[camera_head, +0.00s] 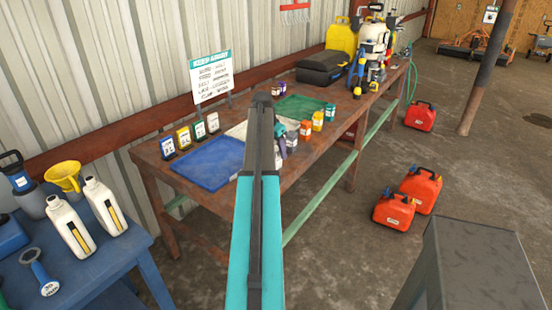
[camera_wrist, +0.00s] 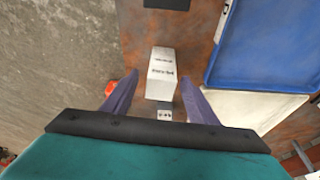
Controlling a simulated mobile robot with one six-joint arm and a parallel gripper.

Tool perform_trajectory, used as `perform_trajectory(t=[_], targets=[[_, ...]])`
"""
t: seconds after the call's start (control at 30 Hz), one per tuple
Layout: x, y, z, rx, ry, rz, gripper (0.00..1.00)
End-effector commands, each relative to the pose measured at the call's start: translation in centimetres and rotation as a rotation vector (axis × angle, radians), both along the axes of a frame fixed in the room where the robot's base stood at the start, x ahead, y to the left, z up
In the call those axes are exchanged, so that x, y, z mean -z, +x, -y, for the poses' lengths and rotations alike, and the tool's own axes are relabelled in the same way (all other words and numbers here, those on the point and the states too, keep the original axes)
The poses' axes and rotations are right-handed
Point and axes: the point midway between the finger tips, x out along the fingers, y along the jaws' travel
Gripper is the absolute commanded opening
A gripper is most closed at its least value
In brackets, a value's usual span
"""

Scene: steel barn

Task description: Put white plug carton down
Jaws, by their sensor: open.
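The white plug carton (camera_wrist: 161,72) rests on the brown table top near its front edge, with dark print on its faces. In the wrist view my gripper (camera_wrist: 159,79) is open, with one purple finger on each side of the carton's near end. Gaps show between the fingers and the carton. In the head view my gripper (camera_head: 281,142) is small and partly hidden behind my arm. A pale carton (camera_head: 291,141) shows beside it there.
A blue tray (camera_head: 205,164) and a pale tray (camera_wrist: 258,112) lie beside the carton. Orange and yellow cartons (camera_head: 317,121) stand farther along the table's front. A green tray (camera_head: 299,106) lies behind them. Red fuel cans (camera_head: 394,211) stand on the floor.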

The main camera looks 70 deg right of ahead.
Motion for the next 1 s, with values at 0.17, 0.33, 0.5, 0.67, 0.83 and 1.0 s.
perform_trajectory(t=[0.17,0.33,0.5,0.67,0.83,1.0], targets=[[1.5,-0.2,0.5,0.001,0.001,0.000,0.53],[3.2,-0.3,0.9,0.001,0.001,0.000,0.53],[4.0,-0.4,1.2,0.001,0.000,0.000,0.53],[4.1,-0.5,1.2,0.002,-0.001,0.000,0.53],[4.1,-0.5,1.2,0.002,-0.001,0.000,0.53],[4.1,-0.5,1.2,0.002,-0.001,0.000,0.53]])
